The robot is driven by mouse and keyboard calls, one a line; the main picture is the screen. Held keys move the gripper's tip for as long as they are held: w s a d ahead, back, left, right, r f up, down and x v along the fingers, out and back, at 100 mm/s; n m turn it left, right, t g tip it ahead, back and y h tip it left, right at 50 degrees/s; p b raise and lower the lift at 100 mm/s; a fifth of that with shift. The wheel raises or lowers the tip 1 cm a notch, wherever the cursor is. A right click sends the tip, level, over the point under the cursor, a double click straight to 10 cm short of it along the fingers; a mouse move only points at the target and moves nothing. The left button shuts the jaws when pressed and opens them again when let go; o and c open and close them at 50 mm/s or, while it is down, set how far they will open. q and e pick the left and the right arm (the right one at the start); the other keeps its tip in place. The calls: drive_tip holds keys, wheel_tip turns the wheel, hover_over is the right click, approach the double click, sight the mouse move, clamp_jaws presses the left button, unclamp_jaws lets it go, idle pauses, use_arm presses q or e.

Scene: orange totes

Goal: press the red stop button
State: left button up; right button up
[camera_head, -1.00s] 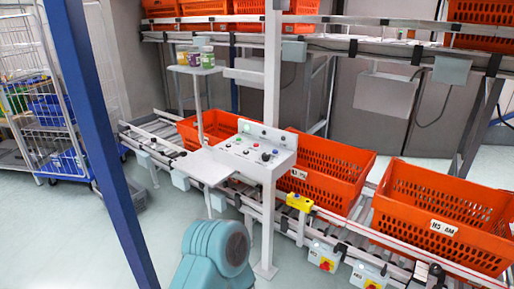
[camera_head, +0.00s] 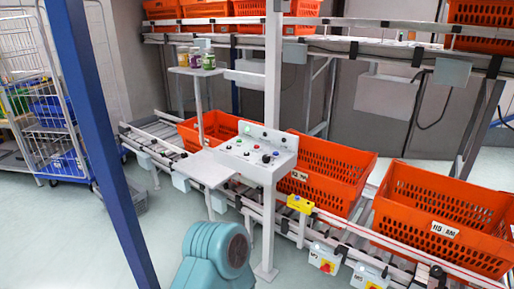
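A white control panel (camera_head: 250,165) stands on a post in the middle of the view. Its sloped face carries several small buttons and knobs, among them a dark knob (camera_head: 266,158) near the front. Red knobs on yellow plates also show on a low grey box (camera_head: 325,259) and on another box (camera_head: 369,278) along the conveyor's front. Neither of my grippers is in view. A teal rounded part of my own body shows at the bottom, below the panel.
Orange totes (camera_head: 440,215) sit on the roller conveyor behind and right of the panel. A white side shelf (camera_head: 201,170) juts out left of it. A blue post (camera_head: 100,140) crosses the left foreground. A wire cage cart (camera_head: 45,115) stands far left. Floor is clear at front left.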

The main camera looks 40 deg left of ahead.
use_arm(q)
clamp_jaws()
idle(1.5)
